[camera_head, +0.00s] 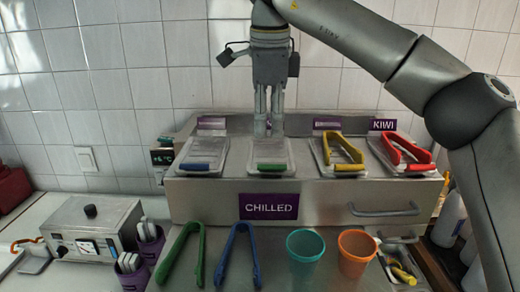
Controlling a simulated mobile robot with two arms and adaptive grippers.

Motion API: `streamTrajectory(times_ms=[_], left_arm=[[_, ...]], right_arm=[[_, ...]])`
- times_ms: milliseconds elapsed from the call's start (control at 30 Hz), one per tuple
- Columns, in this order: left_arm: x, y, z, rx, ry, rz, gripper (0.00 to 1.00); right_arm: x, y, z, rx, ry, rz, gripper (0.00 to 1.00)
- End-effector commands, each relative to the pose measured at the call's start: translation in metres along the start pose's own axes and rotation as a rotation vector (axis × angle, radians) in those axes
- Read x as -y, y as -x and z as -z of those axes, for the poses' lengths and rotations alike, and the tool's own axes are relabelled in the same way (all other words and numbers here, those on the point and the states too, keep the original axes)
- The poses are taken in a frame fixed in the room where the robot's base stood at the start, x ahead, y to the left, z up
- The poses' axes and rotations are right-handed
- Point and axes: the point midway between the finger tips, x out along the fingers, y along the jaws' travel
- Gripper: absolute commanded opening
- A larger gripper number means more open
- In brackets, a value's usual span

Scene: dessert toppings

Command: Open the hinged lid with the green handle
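The lid with the green handle (284,155) is the second from the left on the steel chilled unit. It lies flat and looks closed, with its green handle (271,167) at the front edge. My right gripper (268,132) hangs pointing down above the back part of this lid. Its two fingers are close together with a narrow gap between them, and nothing shows between them. I cannot tell whether the tips touch the lid. My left gripper is not in view.
A blue-handled lid (201,152) lies to the left; yellow tongs (343,152) and red tongs (405,153) lie on the lids to the right. Green tongs (181,252), blue tongs (238,254), a teal cup (305,246) and an orange cup (356,250) are in front. A tiled wall stands behind.

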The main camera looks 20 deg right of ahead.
Motion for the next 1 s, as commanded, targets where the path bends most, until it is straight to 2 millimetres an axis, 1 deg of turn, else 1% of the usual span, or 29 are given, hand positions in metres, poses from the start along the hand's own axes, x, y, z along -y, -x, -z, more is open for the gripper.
streamTrajectory(times_ms=[67, 167, 300, 400, 567, 700, 833, 1000], left_arm=[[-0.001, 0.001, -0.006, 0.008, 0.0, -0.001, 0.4], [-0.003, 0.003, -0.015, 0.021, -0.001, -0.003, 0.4], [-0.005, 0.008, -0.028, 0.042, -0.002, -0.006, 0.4], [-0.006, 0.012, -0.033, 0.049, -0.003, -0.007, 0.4], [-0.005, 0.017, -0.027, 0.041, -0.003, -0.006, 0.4], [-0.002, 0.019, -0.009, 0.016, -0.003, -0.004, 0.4], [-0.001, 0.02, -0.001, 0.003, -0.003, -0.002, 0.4], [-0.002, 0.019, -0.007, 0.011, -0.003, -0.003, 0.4]], right_arm=[[0.0, -0.004, 0.0, -0.001, 0.0, -0.001, 0.39], [0.0, -0.016, 0.001, -0.002, 0.0, -0.002, 0.39], [0.0, -0.042, 0.001, -0.002, 0.001, -0.004, 0.39], [0.0, -0.061, 0.001, -0.002, 0.001, -0.004, 0.39], [0.0, -0.087, 0.001, -0.002, -0.001, -0.003, 0.39], [0.0, -0.101, 0.0, 0.0, 0.0, -0.001, 0.39], [0.0, -0.107, 0.0, 0.0, -0.001, -0.001, 0.39], [0.0, -0.108, 0.0, 0.0, -0.001, -0.001, 0.39]])
